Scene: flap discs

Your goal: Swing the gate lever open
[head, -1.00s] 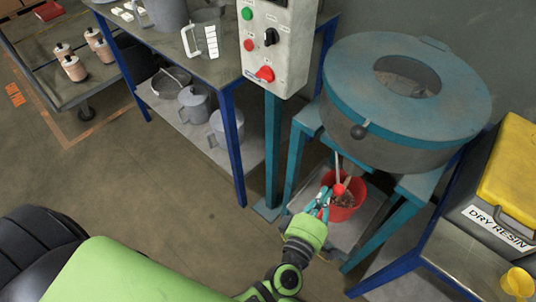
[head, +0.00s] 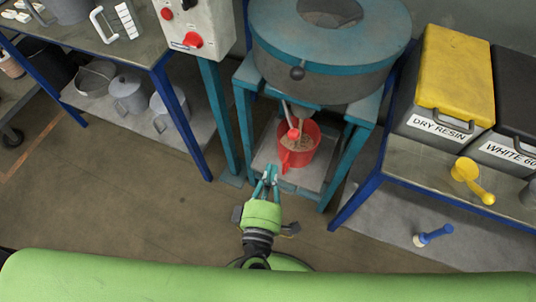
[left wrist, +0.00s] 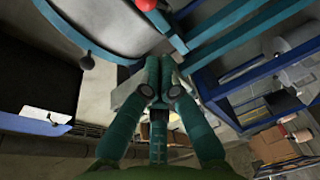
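The gate lever's red ball knob (head: 294,134) hangs below the teal-rimmed round mixer (head: 330,70), on a thin rod. A red bucket (head: 300,156) with grainy brown material stands under it on a low shelf. My left gripper (head: 270,170) is in front of the bucket, lower left of the knob and apart from it. Its teal fingertips are close together in the left wrist view (left wrist: 159,66), with nothing visible between them. The knob shows at that view's top edge (left wrist: 146,4). My right gripper is out of view.
A control box (head: 198,25) stands on a teal post left of the mixer. A bench with metal pots (head: 130,95) below is at the left. The yellow-lidded resin bin (head: 445,85) and a yellow scoop (head: 470,175) sit at the right. Floor left of my gripper is clear.

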